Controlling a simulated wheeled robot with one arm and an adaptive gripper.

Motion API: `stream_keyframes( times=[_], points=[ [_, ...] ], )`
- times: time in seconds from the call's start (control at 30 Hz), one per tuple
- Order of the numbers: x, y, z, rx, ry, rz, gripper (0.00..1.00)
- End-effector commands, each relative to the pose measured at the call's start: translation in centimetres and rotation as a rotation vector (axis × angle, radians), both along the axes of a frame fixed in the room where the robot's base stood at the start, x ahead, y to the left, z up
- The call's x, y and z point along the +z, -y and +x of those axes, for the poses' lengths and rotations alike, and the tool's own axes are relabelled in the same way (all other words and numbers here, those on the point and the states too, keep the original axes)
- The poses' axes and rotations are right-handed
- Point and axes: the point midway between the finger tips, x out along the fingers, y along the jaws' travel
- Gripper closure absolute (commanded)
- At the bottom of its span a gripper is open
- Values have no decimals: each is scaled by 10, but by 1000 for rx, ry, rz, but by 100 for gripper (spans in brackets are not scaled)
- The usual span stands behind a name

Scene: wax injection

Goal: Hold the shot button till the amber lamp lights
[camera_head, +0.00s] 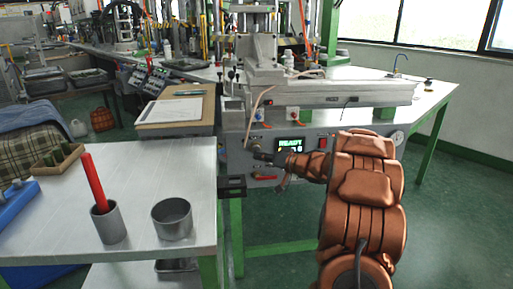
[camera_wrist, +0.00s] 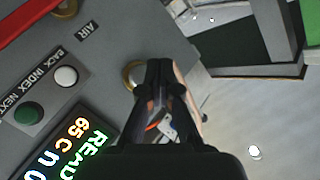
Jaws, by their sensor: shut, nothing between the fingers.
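The wax injector's grey front panel (camera_head: 239,158) carries a small screen (camera_head: 291,144) reading READY in green; the screen also shows in the wrist view (camera_wrist: 68,152), with 65 C below the word. My gripper (camera_head: 259,153) is shut and empty, its tips at the panel left of the screen. I cannot make out a lit amber lamp.
A green button (camera_wrist: 28,113) and a white button (camera_wrist: 66,77) sit beside the screen. A red bar (camera_wrist: 28,18) crosses the panel corner. A side table (camera_head: 150,185) at left holds a grey cup (camera_head: 109,226) with a red stick and a wider empty-looking pot (camera_head: 172,222).

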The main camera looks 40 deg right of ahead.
Motion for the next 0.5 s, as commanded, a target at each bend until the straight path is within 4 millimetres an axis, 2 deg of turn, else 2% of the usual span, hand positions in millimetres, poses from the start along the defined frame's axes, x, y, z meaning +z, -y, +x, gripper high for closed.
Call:
stream_keyframes(
  times=[0.2,0.5],
  points=[
    [1,4,9,1,0,1,100],
    [0,5,11,1,1,-1,100]
  ],
)
